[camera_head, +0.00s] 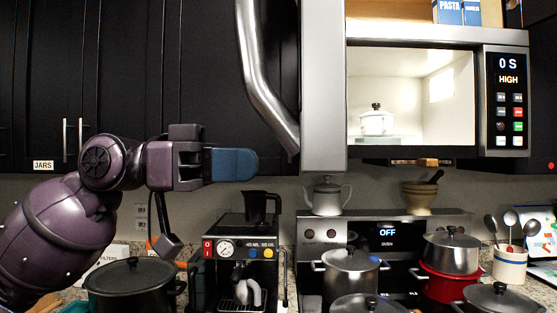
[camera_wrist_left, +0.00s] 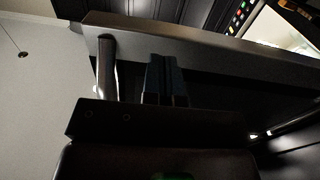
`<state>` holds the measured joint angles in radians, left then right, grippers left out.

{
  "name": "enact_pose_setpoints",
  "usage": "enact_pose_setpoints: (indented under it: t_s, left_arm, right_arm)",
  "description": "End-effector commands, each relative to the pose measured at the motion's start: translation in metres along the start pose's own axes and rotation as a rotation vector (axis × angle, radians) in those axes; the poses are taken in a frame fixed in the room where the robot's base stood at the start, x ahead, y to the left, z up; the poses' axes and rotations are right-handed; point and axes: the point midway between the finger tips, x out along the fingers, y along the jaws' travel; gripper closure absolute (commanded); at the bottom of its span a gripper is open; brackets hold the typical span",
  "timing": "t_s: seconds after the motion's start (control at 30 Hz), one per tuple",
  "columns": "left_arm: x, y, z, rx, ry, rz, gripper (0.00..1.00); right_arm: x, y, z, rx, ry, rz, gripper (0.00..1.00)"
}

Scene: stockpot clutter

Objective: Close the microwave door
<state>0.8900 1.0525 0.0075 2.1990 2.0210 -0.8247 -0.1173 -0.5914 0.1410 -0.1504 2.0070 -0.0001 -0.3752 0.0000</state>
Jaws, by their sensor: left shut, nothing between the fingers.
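The microwave (camera_head: 435,36) is mounted above the stove, its lit cavity uncovered, with a small white lidded pot (camera_head: 376,122) inside. Its door (camera_head: 325,85) stands wide open on the left side, swung out toward me, with a long curved metal handle (camera_head: 262,75). My left gripper (camera_head: 250,163) has blue fingers, shut and empty. It points right, low and left of the handle's lower end, with a visible gap in the head view. In the left wrist view the fingers (camera_wrist_left: 165,75) overlap the door (camera_wrist_left: 220,48), beside the handle (camera_wrist_left: 106,70); contact cannot be told. My right gripper is out of view.
Below my left gripper are a coffee machine (camera_head: 240,250) with a black pitcher (camera_head: 261,205) and a dark pot (camera_head: 133,280). Several pots crowd the stove, including a steel pot (camera_head: 350,268). A kettle (camera_head: 326,195) and a bowl (camera_head: 418,197) stand under the microwave.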

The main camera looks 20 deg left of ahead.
Motion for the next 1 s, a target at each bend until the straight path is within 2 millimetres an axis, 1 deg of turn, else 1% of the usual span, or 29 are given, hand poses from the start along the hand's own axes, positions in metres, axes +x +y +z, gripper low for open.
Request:
enact_pose_setpoints:
  t_s: [0.03, 0.2, 0.4, 0.67, 0.87, 1.0]
  left_arm:
    - [0.007, 0.001, -0.002, 0.004, -0.001, 0.002, 1.0]
    - [0.028, 0.001, -0.002, 0.003, 0.0, 0.001, 1.0]
    - [0.044, 0.0, -0.001, 0.002, 0.0, -0.001, 1.0]
    - [0.049, 0.0, 0.0, -0.001, 0.001, -0.002, 1.0]
    - [0.048, 0.0, 0.0, 0.0, 0.001, -0.002, 1.0]
    - [0.049, -0.001, 0.0, 0.0, 0.001, -0.003, 1.0]
  right_arm:
    - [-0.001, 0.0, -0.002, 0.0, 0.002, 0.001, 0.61]
    - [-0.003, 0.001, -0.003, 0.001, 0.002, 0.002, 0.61]
    - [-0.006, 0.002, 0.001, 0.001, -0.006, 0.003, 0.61]
    - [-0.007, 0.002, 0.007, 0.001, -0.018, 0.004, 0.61]
    - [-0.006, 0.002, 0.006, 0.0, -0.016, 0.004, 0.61]
    - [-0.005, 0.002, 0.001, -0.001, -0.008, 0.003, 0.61]
